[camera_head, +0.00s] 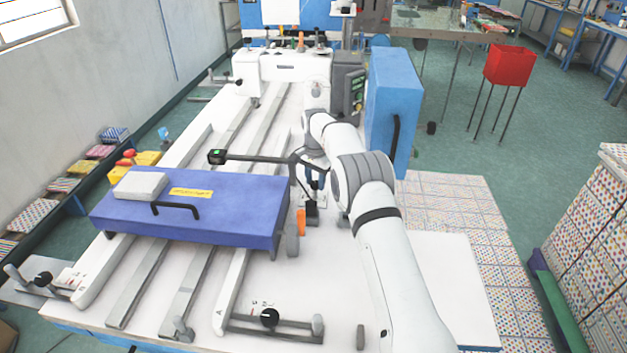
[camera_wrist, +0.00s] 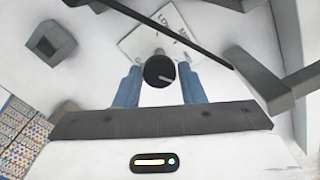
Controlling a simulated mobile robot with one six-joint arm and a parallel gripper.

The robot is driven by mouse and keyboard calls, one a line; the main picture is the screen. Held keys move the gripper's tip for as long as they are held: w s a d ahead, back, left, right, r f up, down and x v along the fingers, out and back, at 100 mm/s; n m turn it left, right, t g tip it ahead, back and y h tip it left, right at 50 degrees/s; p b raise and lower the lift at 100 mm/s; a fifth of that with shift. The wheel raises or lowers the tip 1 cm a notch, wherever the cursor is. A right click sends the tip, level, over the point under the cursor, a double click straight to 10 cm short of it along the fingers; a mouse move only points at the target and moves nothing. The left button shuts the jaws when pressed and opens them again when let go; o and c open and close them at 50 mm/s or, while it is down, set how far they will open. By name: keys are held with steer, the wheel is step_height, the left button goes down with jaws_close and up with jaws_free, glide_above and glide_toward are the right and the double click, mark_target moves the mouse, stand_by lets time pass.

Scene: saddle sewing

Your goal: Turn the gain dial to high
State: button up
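In the wrist view a round black dial (camera_wrist: 154,73) with a short white mark sits by a white plate (camera_wrist: 140,38). The mark points right, slightly down. The plate's dark lettering is only partly legible; it seems to begin with "LO". My gripper (camera_wrist: 159,70) has its two blue fingers apart, one on each side of the dial. I cannot tell if they touch it. In the head view my gripper (camera_head: 314,190) points down beside the blue box, and the dial there is hidden or too small to make out.
A blue box (camera_head: 235,215) with a black handle lies left of my gripper, a grey block (camera_head: 141,186) on it. A dark arm (camera_head: 255,159) reaches over the box. Another black dial (camera_head: 269,317) is at the front. A tall blue panel (camera_head: 393,95) stands behind right.

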mark_target(315, 182)
steer(key=o, duration=0.3)
steer(key=shift+o, duration=0.2)
steer(key=shift+r+b, duration=0.5)
steer(key=shift+r, duration=3.4)
